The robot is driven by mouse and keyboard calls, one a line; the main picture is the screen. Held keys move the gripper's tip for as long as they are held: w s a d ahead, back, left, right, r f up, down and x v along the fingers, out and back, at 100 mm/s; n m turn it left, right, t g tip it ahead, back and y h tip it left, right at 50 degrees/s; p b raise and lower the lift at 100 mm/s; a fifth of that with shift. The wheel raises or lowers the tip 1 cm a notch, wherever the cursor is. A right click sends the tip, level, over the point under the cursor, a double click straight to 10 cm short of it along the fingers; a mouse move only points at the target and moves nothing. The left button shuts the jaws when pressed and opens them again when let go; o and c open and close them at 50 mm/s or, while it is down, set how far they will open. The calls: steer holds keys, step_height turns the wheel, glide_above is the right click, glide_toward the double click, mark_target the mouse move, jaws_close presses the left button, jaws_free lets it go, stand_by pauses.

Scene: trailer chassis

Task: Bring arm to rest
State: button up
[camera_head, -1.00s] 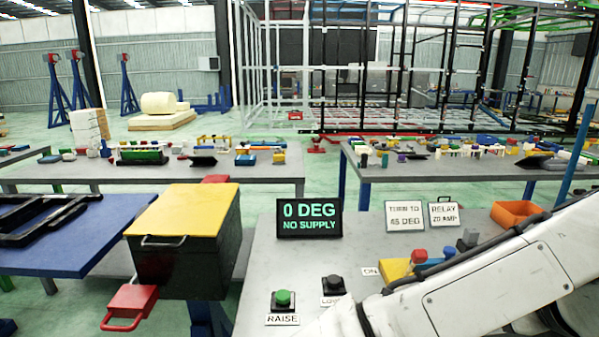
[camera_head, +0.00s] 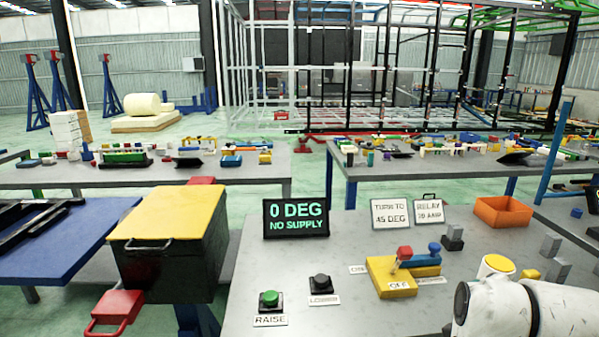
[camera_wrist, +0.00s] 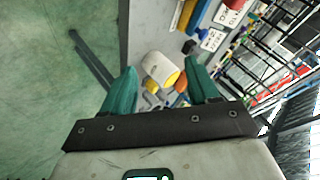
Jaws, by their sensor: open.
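My arm (camera_head: 520,308) shows at the lower right of the head view, white, with a rounded joint over the table's right part. My gripper is outside the head view. In the wrist view my gripper (camera_wrist: 160,90) is open, its two green fingers spread apart with nothing held between them. Beyond the fingertips lie the grey table's edge and the green floor. A white cylindrical part with a yellow end (camera_wrist: 160,68) shows between the fingers, below them.
The grey table (camera_head: 345,255) holds a display (camera_head: 296,218) reading "0 DEG NO SUPPLY", a green button (camera_head: 270,300), a black button (camera_head: 321,283), a yellow switch base (camera_head: 388,280) with a blue lever, an orange bin (camera_head: 503,211) and grey blocks. A yellow-lidded black box (camera_head: 167,265) stands left.

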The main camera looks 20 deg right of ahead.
steer(key=s+a+f+n+g+y, duration=0.1)
steer(key=s+a+f+n, duration=0.1)
steer(key=s+f+n, duration=0.3)
steer(key=a+f+n+g+y, duration=0.1)
steer(key=a+f+n, duration=0.2)
steer(key=f, duration=0.4)
steer(key=s+a+f+n+g+y, duration=0.1)
steer(key=s+a+f+n, duration=0.15)
steer(key=f, duration=0.35)
steer(key=s+a+f+n+g+y, duration=0.2)
steer(key=s+a+f+n+g, duration=0.1)
steer(key=s+a+f+n, duration=0.4)
steer(key=s+a+f, duration=0.1)
steer(key=s+f, duration=0.2)
steer(key=s, duration=0.2)
steer(key=shift+s+a+f+g+y, duration=0.15)
steer(key=shift+a+f+g+y, duration=0.15)
steer(key=shift+a+g, duration=0.1)
